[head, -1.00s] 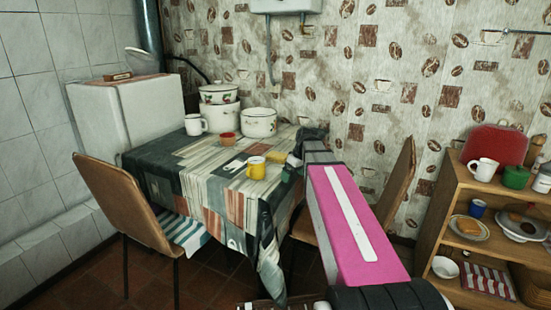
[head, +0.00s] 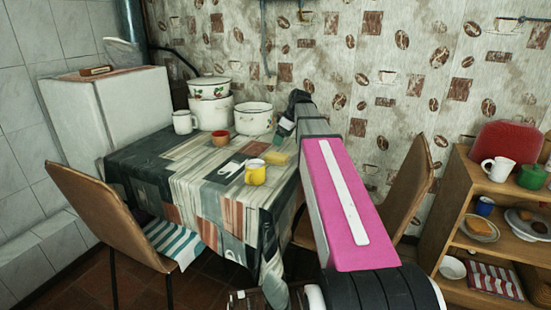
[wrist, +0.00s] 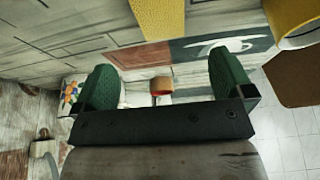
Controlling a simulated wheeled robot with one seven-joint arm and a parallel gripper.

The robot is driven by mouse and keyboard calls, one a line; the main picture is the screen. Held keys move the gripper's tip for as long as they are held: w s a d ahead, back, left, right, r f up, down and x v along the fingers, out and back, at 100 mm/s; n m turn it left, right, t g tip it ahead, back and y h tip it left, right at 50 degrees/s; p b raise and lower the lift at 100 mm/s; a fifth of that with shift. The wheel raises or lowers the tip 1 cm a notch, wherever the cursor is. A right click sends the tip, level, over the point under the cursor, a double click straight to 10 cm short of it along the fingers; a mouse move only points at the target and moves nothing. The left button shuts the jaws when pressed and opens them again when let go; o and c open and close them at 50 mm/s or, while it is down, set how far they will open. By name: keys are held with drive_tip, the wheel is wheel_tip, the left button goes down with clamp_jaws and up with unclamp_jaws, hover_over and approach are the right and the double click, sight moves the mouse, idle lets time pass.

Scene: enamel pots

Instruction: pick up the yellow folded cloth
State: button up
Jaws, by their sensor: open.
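The yellow folded cloth (head: 279,158) lies on the table near its right side, just behind the yellow mug (head: 256,174). In the wrist view the cloth (wrist: 160,18) shows at the top edge, partly cut off, beyond my fingertips. The mug (wrist: 298,22) is at the upper right there. My gripper (wrist: 165,82) is open, with green finger pads spread apart and nothing between them that it holds. In the head view my gripper (head: 287,126) appears above and behind the cloth, apart from it, partly hidden by my arm.
A red bowl (head: 220,138), a white mug (head: 184,122) and white enamel pots (head: 253,118) stand farther back on the table (head: 150,160). Chairs flank the table on the left (head: 100,205) and right (head: 412,190). A wooden shelf (head: 455,205) stands at the right.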

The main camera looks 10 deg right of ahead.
sight(276, 155)
drive_tip(key=x, duration=0.4)
drive_tip(key=shift+f, duration=0.15)
drive_tip(key=shift+s+x, duration=0.1)
drive_tip(key=shift+x, duration=1.2)
drive_tip(key=shift+s+x, duration=0.15)
drive_tip(key=shift+x, duration=1.2)
drive_tip(key=shift+d+f, duration=0.15)
drive_tip(key=shift+f, duration=0.15)
drive_tip(key=c, duration=1)
